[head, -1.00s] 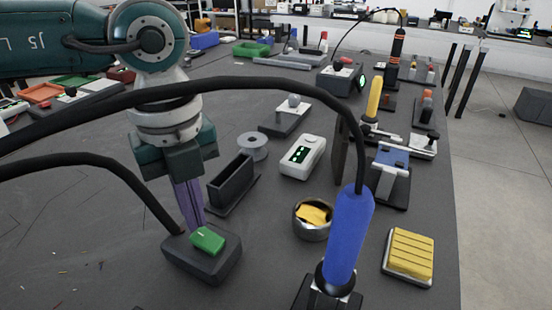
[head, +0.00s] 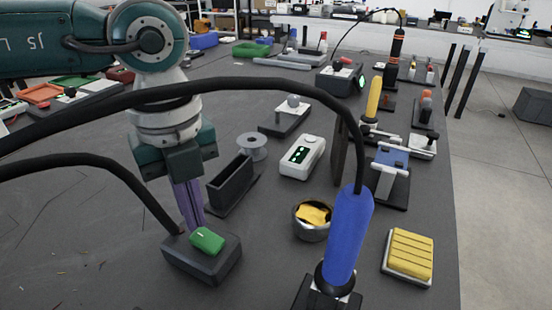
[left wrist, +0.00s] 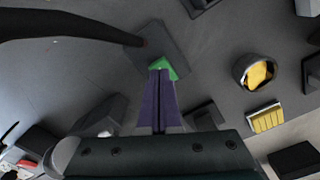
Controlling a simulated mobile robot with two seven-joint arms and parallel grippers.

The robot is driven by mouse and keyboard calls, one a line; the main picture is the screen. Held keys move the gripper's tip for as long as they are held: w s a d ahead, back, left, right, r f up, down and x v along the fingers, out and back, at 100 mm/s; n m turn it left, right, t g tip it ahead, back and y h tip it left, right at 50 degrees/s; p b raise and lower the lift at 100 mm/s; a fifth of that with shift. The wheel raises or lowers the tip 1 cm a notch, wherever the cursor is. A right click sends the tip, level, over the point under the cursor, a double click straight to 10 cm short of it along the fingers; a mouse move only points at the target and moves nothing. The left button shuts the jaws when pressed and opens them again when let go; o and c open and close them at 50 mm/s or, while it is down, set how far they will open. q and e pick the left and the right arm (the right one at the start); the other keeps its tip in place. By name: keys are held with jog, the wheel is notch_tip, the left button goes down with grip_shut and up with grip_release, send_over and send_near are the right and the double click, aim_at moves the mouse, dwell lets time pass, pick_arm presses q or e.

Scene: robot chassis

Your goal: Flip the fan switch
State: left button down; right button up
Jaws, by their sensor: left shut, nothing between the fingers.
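A dark grey switch box with a green rocker (head: 207,240) on top sits on the table (head: 60,240), left of the blue soldering iron in the head view; a black cable runs into it. My left gripper (head: 197,225) points down with its purple fingers together and empty, the tips at the far left edge of the green rocker. In the left wrist view the fingertips (left wrist: 160,70) overlap the green rocker (left wrist: 170,66), above the grey box (left wrist: 158,42). I cannot tell whether they press on it. My right gripper is not in view.
A blue soldering iron (head: 348,235) stands close on the right, its black cable arching across the view. Nearby are a black slotted holder (head: 232,185), a round tin with yellow filling (head: 312,219) and a yellow sponge tray (head: 408,256). The table's left front is mostly clear.

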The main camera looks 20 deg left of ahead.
pick_arm(q)
jog(key=shift+f+b, duration=0.75)
jog(key=shift+f, duration=0.2)
dwell(0.8)
jog(key=shift+r, duration=0.1)
notch_tip(320, 180, up, 7)
jog(key=p, duration=0.6)
jog(key=shift+p, duration=0.4)
jog(key=shift+s, duration=0.1)
